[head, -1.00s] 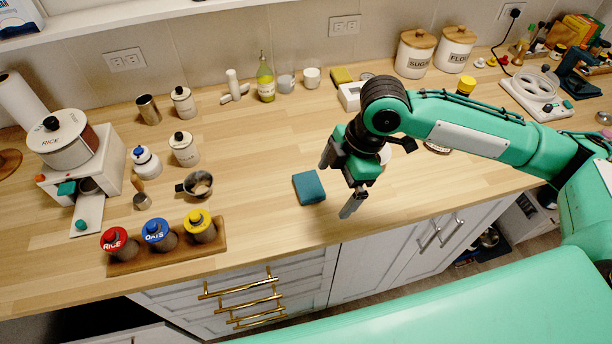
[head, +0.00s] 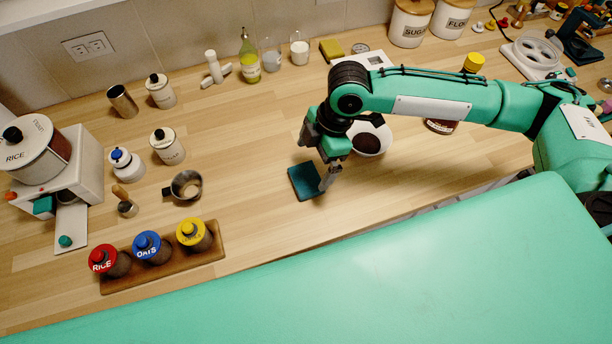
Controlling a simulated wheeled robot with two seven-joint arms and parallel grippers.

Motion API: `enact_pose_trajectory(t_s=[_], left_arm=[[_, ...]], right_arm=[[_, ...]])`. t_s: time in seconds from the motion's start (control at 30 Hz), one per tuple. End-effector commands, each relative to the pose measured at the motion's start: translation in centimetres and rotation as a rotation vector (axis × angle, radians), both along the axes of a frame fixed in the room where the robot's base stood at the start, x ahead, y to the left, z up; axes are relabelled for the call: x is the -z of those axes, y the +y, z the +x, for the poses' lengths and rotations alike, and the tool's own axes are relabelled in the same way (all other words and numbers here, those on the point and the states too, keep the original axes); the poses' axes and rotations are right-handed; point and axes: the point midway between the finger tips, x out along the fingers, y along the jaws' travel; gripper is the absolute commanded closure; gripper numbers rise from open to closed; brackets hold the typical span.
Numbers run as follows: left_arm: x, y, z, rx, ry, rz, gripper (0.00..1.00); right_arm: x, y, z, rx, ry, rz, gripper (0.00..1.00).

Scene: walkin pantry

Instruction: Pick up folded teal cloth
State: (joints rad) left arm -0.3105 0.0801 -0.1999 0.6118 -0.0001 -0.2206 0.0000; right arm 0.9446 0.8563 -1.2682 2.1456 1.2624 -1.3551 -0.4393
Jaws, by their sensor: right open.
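The folded teal cloth (head: 303,183) lies flat on the wooden counter, near the middle of the head view. My right gripper (head: 318,172) is open and points down over the cloth. Its near finger is at the cloth's right edge and covers part of it. Its other finger is up and to the left, mostly in front of the gripper body. I cannot tell whether the fingers touch the cloth. My left gripper is not in view.
A wooden rack (head: 165,262) with red, blue and yellow-lidded jars stands left of the cloth. A small metal cup (head: 187,186) is also left. A dark-filled bowl (head: 369,137) sits behind the gripper. Bare counter surrounds the cloth. My green body covers the front.

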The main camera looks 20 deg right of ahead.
Motion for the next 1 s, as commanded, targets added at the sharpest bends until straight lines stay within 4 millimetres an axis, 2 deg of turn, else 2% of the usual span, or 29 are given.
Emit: enact_pose_trajectory(t_s=[0.17, 0.3, 0.5, 0.77, 1.0], left_arm=[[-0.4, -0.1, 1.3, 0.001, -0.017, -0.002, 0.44], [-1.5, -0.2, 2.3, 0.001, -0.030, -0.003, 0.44], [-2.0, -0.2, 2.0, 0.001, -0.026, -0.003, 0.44], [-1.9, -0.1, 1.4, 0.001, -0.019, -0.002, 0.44], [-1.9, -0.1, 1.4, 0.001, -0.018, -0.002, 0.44]], right_arm=[[1.1, 0.3, -0.1, -0.001, 0.002, 0.000, 0.00], [2.7, 0.8, -0.2, -0.001, 0.003, -0.001, 0.00], [5.4, 1.5, -0.3, -0.001, 0.002, 0.000, 0.00], [5.9, 1.6, -0.3, -0.001, -0.001, -0.001, 0.00], [5.8, 1.5, -0.3, -0.001, -0.001, -0.001, 0.41]])
